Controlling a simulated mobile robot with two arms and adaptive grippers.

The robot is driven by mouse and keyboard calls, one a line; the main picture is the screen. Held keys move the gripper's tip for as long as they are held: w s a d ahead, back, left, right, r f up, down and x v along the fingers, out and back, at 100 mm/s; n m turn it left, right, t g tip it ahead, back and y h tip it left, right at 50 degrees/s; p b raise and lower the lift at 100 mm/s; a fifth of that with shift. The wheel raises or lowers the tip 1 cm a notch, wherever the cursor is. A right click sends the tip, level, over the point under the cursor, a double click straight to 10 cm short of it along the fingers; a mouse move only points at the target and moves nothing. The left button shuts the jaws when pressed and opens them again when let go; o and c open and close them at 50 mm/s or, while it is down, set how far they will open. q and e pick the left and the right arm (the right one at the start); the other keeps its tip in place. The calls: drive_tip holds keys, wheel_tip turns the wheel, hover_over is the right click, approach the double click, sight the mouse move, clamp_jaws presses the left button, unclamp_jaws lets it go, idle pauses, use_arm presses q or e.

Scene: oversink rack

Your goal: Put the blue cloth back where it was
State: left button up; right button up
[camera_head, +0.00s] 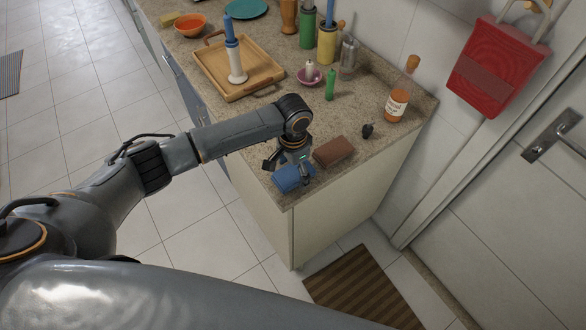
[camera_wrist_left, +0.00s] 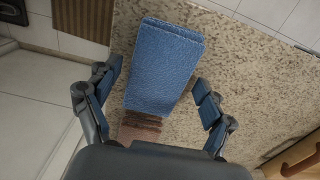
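The blue cloth (camera_head: 288,180) is folded into a flat rectangle at the near corner of the granite counter, partly hidden under my left gripper (camera_head: 289,171). In the left wrist view the blue cloth (camera_wrist_left: 165,65) lies between the spread fingers of the left gripper (camera_wrist_left: 156,80). One finger is on each side of the cloth, with gaps, so the gripper looks open and empty. A folded brown item (camera_head: 333,151) lies close beside the cloth; it also shows partly in the left wrist view (camera_wrist_left: 140,128). My right gripper is not in view.
A wooden tray (camera_head: 213,75) holds a white and blue item (camera_head: 235,60). A green bottle (camera_head: 330,85), a small dark item (camera_head: 367,130) and an orange jar (camera_head: 396,105) stand farther back on the counter (camera_head: 350,185). The counter edge is close to the cloth.

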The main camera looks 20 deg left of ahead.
sight(293, 172)
use_arm(q)
wheel_tip(293, 172, up, 12)
drive_tip(key=b, duration=0.2)
drive_tip(key=shift+r, duration=0.2)
idle(0.3)
idle(0.4)
